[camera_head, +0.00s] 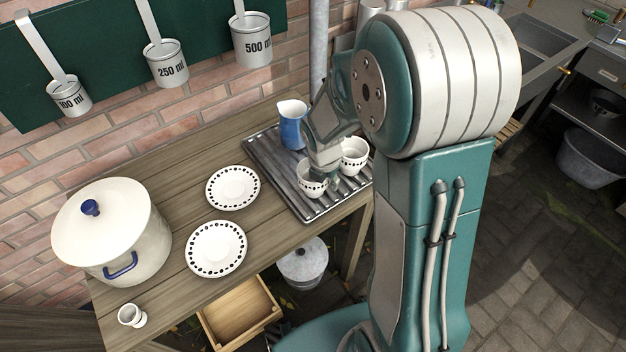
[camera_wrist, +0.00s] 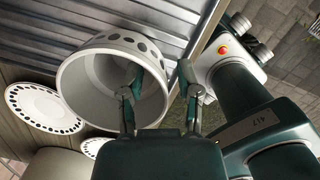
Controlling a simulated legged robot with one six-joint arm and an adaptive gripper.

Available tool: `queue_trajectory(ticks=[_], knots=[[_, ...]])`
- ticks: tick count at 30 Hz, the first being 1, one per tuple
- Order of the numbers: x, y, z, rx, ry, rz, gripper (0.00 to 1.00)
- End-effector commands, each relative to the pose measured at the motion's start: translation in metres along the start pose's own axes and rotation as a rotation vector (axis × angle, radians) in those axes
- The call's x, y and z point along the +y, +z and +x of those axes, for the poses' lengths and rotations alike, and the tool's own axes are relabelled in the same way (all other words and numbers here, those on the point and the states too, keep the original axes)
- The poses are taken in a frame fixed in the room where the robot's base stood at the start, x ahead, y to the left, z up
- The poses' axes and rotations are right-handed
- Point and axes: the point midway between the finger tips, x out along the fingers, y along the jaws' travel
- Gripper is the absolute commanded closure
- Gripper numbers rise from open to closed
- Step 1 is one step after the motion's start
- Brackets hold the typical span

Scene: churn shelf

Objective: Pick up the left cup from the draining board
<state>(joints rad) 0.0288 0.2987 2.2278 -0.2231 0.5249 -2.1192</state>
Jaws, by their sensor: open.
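The left cup (camera_head: 311,184) is white with a band of dark dots and stands on the front part of the ribbed metal draining board (camera_head: 266,172). A second, similar cup (camera_head: 355,153) stands behind it to the right. My gripper (camera_head: 323,178) is at the left cup, coming down from above. In the wrist view the cup (camera_wrist: 84,90) is large and close, its mouth facing the camera. My gripper (camera_wrist: 158,80) is open there, with one finger inside the cup's mouth and the other outside, on either side of the wall. I cannot tell whether the fingers touch the wall.
A blue and white jug (camera_head: 291,128) stands at the back of the draining board. Two dotted saucers (camera_head: 233,187) (camera_head: 216,248) lie on the wooden table to the left. A large lidded pot (camera_head: 110,232) and a small white cup (camera_head: 131,315) are farther left.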

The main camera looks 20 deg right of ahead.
Motion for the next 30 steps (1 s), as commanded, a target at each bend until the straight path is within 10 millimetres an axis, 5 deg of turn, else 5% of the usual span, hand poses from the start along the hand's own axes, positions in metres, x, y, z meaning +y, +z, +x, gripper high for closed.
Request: queue_trajectory(ticks=[7,10,23,30], knots=[[0.000,0.000,0.002,0.000,0.000,0.001,0.56],[0.000,0.000,0.002,0.000,0.000,0.001,1.00],[0.000,0.000,0.001,0.001,-0.001,0.001,1.00],[0.001,0.004,-0.020,-0.003,0.003,0.003,1.00]])
